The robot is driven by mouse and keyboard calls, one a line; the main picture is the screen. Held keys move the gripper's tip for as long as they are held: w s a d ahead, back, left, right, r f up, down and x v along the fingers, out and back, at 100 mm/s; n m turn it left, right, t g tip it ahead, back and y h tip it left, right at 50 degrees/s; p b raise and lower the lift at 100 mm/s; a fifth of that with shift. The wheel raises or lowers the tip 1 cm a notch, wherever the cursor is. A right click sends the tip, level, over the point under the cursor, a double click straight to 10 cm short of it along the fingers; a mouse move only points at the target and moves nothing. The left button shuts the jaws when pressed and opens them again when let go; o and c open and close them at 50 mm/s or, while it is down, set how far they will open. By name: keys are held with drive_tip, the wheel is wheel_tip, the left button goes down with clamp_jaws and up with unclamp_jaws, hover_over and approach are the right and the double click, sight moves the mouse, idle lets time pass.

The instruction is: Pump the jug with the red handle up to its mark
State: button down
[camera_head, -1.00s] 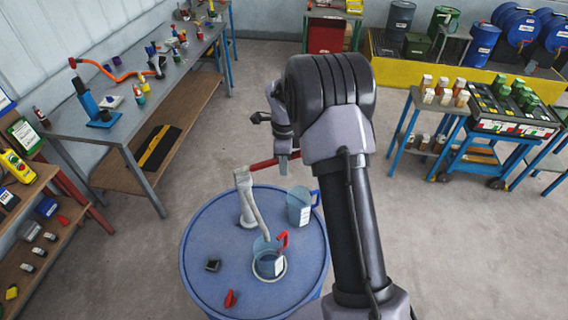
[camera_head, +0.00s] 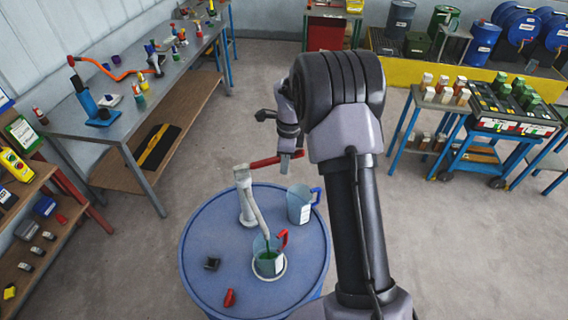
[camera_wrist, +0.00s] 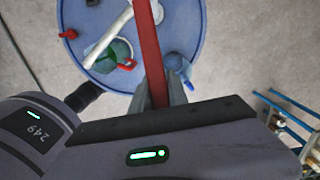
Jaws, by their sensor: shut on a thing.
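The jug with the red handle (camera_head: 268,263) stands under the pump's spout on the blue drum top, with green liquid in its lower part. It also shows in the wrist view (camera_wrist: 120,52). A green stream shows at the spout hose (camera_head: 260,222). The white pump (camera_head: 244,195) stands on the drum and has a red lever (camera_head: 266,162). My gripper (camera_head: 290,160) is shut on the red lever's outer end; in the wrist view the lever (camera_wrist: 148,55) runs between the fingers. The jug's mark is too small to make out.
A second jug with a blue handle (camera_head: 299,205) stands on the blue drum (camera_head: 205,255), right of the pump. A small black item (camera_head: 212,264) and a red item (camera_head: 230,298) lie on the drum. Workbench on the left, carts on the right; open floor between.

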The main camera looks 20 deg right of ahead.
wheel_tip(320, 180, down, 11)
drive_tip(key=t+y+b, duration=0.4)
drive_tip(key=y+b, duration=0.3)
drive_tip(key=b, duration=0.8)
drive_tip(key=shift+y+b, duration=0.3)
drive_tip(key=shift+b, duration=0.1)
drive_tip(key=shift+a+f, duration=0.1)
drive_tip(key=shift+a, duration=0.05)
drive_tip(key=c, duration=1.3)
unclamp_jaws()
drive_tip(key=p+v, duration=0.3)
drive_tip(key=v, duration=1.4)
drive_tip(key=shift+s+d, duration=0.15)
drive_tip(key=shift+d, duration=0.05)
